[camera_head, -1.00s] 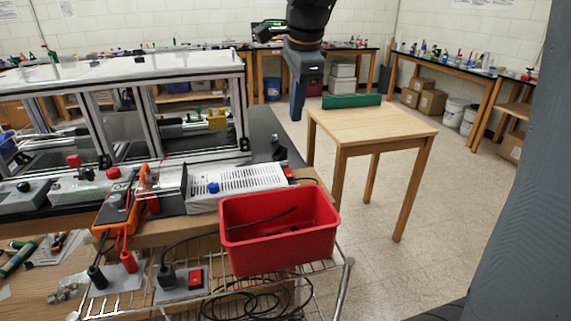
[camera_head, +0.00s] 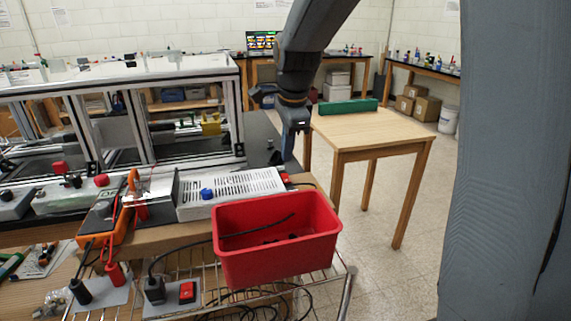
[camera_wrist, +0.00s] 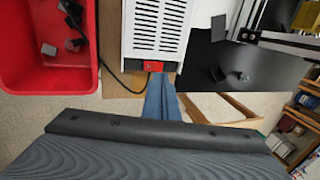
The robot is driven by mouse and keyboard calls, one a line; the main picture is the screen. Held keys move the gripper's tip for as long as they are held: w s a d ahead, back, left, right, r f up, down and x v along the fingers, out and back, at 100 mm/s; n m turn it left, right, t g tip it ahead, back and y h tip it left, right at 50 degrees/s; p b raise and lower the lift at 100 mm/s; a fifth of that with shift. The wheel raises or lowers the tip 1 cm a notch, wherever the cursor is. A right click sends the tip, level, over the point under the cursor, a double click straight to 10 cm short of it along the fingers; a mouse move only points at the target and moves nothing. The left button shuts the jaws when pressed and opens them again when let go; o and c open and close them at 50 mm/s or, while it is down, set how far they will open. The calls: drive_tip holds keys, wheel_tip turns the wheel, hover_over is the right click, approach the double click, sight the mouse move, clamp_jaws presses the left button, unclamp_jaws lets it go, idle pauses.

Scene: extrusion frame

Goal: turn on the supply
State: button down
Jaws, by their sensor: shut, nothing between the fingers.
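The supply (camera_head: 235,190) is a white perforated metal box with a blue knob, left of centre in the head view. The wrist view shows its white vented case (camera_wrist: 155,28) with a red rocker switch (camera_wrist: 153,66) on the end face. I cannot tell the switch's position. My gripper (camera_head: 286,158) is by the supply's right end in the head view. In the wrist view my gripper (camera_wrist: 160,80) is shut and empty, its tips close to the red switch and partly overlapping its lower edge. I cannot tell whether they touch.
A red bin (camera_head: 275,240) with small dark pieces stands in front of the supply, and a black cable runs beside it. A framed enclosure (camera_head: 236,110) stands behind. A wooden table (camera_head: 375,130) is at the right. A socket box with a red switch (camera_head: 187,292) is at the lower left.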

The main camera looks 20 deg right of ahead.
sight(285, 175)
drive_tip(key=shift+p+x, duration=0.6)
drive_tip(key=shift+x, duration=2.3)
